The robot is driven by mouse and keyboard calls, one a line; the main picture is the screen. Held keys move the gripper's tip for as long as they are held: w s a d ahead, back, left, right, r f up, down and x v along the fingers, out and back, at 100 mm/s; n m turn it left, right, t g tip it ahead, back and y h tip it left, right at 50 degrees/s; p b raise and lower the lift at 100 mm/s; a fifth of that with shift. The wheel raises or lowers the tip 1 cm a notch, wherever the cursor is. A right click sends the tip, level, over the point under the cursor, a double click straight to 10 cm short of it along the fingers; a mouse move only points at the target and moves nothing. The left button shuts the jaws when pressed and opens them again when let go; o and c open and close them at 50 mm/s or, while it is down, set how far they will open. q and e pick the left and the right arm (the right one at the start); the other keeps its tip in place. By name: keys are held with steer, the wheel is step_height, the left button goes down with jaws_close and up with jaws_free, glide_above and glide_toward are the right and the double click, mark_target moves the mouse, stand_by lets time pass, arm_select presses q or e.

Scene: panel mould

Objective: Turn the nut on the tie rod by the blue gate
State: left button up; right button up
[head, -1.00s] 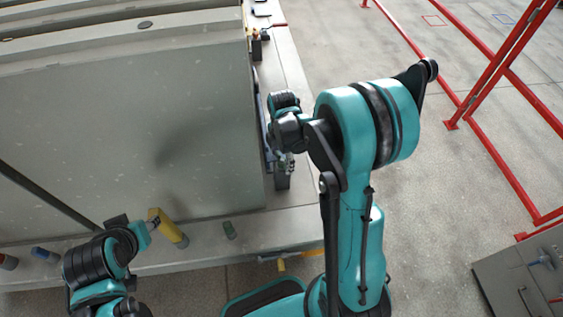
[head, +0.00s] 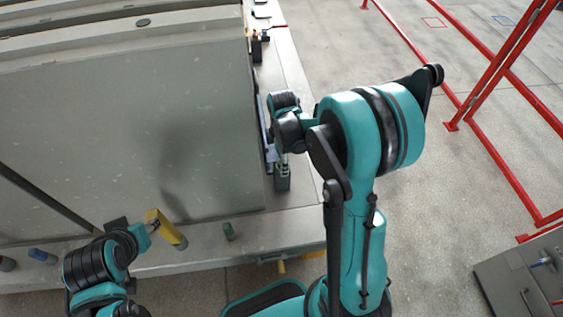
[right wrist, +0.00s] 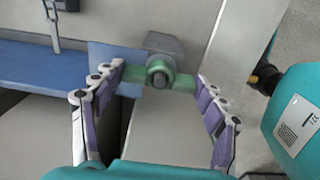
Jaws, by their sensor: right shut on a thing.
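The nut (right wrist: 180,83) is green with long wings and sits on the end of the tie rod (right wrist: 158,76), in front of a grey block. My right gripper (right wrist: 160,85) is shut on the nut, one finger at each wing end. The blue gate (right wrist: 45,72) runs off to the left behind it. In the head view my right arm hides the nut, and a narrow strip of the gate (head: 264,118) shows. My left gripper (head: 150,225) is beside a yellow post at lower left; its jaws are too small to read.
The grey concrete panel mould (head: 120,120) fills the left. A yellow post (head: 166,229) and a small green peg (head: 229,231) stand on its front ledge. Red rails (head: 490,150) cross the floor at right. A grey case (head: 530,275) lies at lower right.

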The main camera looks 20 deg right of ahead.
steer(key=shift+m, duration=0.6)
steer(key=shift+c, duration=0.5)
steer(key=shift+m, duration=1)
steer(key=c, duration=0.5)
steer(key=shift+m+b, duration=0.45)
steer(key=shift+m, duration=0.85)
jaws_close()
steer(key=shift+m, duration=0.4)
